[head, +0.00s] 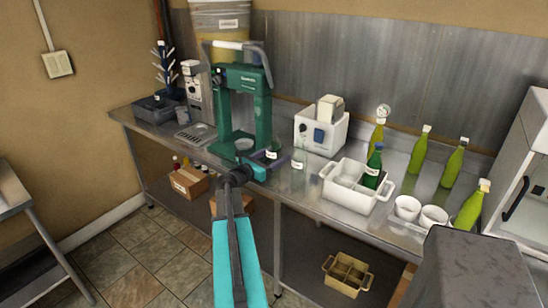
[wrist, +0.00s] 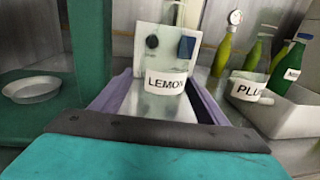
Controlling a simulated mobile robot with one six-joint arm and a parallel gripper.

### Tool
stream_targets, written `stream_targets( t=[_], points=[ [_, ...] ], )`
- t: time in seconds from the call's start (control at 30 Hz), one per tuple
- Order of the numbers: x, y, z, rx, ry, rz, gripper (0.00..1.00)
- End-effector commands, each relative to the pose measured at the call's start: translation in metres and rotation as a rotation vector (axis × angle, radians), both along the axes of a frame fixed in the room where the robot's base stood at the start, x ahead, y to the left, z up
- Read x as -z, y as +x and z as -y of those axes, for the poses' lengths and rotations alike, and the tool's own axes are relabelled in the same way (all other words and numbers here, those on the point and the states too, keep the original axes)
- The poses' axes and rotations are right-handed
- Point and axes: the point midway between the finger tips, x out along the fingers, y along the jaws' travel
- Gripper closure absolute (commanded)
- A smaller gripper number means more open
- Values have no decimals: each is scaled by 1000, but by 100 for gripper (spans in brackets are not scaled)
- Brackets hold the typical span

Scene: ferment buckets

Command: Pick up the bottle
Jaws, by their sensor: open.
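A clear bottle (wrist: 168,105) with a white LEMON label stands upright in the wrist view; it also shows in the head view (head: 272,146) beside the green press. My gripper (head: 271,160) is at the bench's front edge, reaching toward this bottle. In the wrist view, the purple fingers of my gripper (wrist: 163,88) are open, one on each side of the bottle, with gaps showing. I cannot tell how deep the bottle sits between them. A second clear bottle (head: 298,160) stands just to the right, outside the fingers; its label reads PLU in the wrist view (wrist: 248,90).
The green press (head: 221,105) stands close on the left. A white crate (head: 345,197) with a dark green bottle (head: 373,165) is to the right, near two white cups (head: 407,208) and several yellow-green bottles (head: 418,152). A white box device (head: 322,130) is behind.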

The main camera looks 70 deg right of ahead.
Motion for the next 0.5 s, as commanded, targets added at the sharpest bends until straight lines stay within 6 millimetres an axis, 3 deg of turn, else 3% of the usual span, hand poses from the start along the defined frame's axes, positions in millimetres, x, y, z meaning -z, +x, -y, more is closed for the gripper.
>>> stream_targets(
  t=[0.23,0.5],
  points=[
    [-3,-10,26,1,1,1,32],
    [-2,-13,30,1,1,1,32]
  ],
)
